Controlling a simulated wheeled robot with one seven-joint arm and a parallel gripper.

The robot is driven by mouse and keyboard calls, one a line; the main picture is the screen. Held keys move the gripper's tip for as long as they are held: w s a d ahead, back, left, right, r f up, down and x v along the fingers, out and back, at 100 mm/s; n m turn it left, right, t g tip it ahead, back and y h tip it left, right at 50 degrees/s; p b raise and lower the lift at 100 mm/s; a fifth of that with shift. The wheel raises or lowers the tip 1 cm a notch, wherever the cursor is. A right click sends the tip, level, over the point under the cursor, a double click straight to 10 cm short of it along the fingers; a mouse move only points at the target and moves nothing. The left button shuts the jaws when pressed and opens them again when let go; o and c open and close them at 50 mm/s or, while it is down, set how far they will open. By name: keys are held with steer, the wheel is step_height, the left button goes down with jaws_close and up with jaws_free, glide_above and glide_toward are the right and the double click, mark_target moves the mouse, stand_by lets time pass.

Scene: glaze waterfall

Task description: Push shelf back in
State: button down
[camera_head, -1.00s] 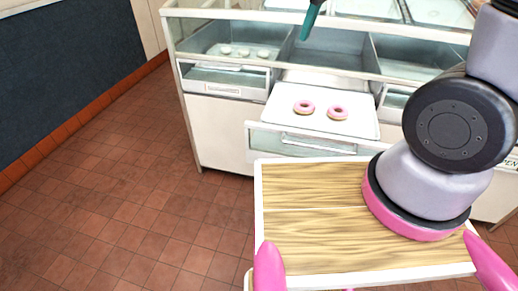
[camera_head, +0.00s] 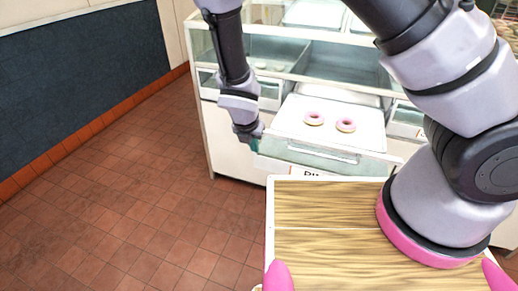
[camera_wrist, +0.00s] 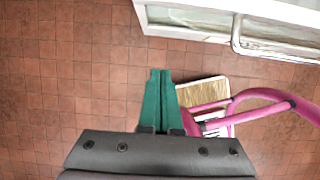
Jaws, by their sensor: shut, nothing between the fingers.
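The pulled-out shelf (camera_head: 318,153) is a white drawer-like tray with a handle on its front, sticking out of the glass display case. Two pink-glazed donuts (camera_head: 314,118) lie on it. My gripper (camera_head: 254,145) is at the left front corner of the shelf in the head view, pointing down. I cannot tell whether it touches the shelf. In the wrist view my green fingers (camera_wrist: 158,85) are together and empty, above the floor. The shelf's front with its handle (camera_wrist: 237,35) shows at the upper right there.
My wooden-topped base (camera_head: 325,200) with pink parts is in front of the case. The display case (camera_head: 225,130) has other trays at left and right, still inside. Open red tile floor (camera_head: 130,215) lies to the left, up to a dark blue wall (camera_head: 80,85).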

glide_toward(264, 158)
step_height(264, 158, down, 4)
steer(key=s, duration=0.2)
steer(key=shift+w+f, duration=0.15)
steer(key=shift+w, duration=0.4)
steer(key=shift+w+f, duration=0.15)
steer(key=shift+w, duration=0.4)
steer(key=shift+w+d, duration=0.25)
steer(key=shift+w, duration=0.5)
steer(key=shift+w, duration=0.1)
